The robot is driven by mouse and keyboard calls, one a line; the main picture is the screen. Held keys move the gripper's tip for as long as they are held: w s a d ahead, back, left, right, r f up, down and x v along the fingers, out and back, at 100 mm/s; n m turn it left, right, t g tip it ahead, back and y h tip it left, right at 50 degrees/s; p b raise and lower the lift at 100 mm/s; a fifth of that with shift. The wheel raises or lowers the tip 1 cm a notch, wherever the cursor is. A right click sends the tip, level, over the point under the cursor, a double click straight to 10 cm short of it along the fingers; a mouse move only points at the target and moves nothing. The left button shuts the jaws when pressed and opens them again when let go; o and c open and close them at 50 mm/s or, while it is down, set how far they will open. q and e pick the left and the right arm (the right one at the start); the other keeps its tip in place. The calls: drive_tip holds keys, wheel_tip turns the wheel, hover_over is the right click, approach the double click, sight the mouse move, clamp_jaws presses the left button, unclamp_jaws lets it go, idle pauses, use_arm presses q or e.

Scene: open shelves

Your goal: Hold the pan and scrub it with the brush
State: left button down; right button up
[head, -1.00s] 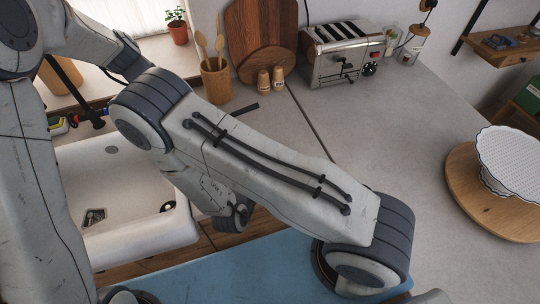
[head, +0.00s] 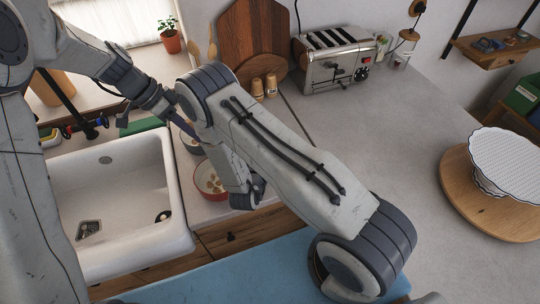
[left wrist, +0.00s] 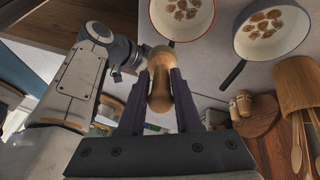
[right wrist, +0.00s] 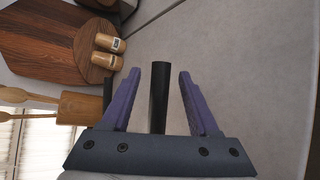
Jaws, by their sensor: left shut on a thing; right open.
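My left gripper (head: 184,125) is shut on the wooden brush (left wrist: 160,92), whose pale rounded body stands between the purple fingers in the left wrist view. Its bristles cannot be made out. A red-rimmed pan (head: 207,183) with brown spots lies on the counter right of the sink. A dark pan (left wrist: 268,28), also spotted, lies beside it, with its black handle free in the left wrist view. My right gripper (right wrist: 158,80) is open, with a black pan handle (right wrist: 158,100) between its fingers. I cannot tell which pan that handle belongs to. My right arm hides this gripper in the head view.
A white sink (head: 120,200) lies left of the pans. Wooden boards (head: 255,40), two wooden shakers (head: 264,86) and a toaster (head: 335,58) stand behind. The counter between is clear.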

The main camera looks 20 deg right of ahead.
clamp_jaws()
idle(1.3)
